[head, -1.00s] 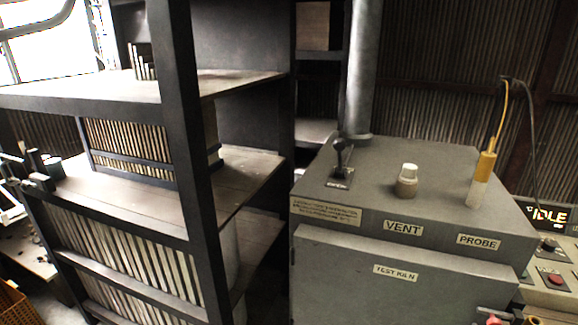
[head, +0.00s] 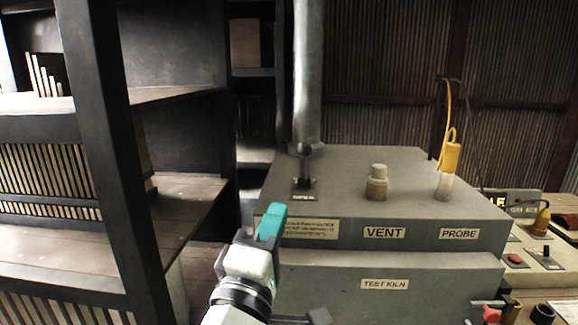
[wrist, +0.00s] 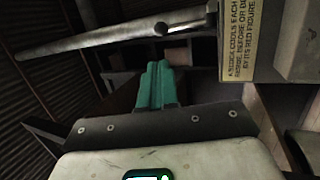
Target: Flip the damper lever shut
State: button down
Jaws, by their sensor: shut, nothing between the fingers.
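My gripper (head: 271,222), with teal fingers, is shut and empty. In the head view it is in front of the kiln's left front edge, below and left of the lever, apart from it.
A vent plug (head: 377,182) and a yellow probe (head: 449,160) stand on the kiln's top, right of the lever. A metal pipe (head: 308,80) rises behind the lever. A dark shelf rack (head: 108,150) stands close on the left. A control panel (head: 535,250) is at the right.

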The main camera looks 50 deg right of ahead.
aim_at(302, 153)
jog(key=p+x, duration=0.3)
jog(key=x, duration=1.1)
jog(key=shift+f, duration=0.15)
jog(key=shift+d+p, duration=0.1)
jog(key=shift+p, duration=0.3)
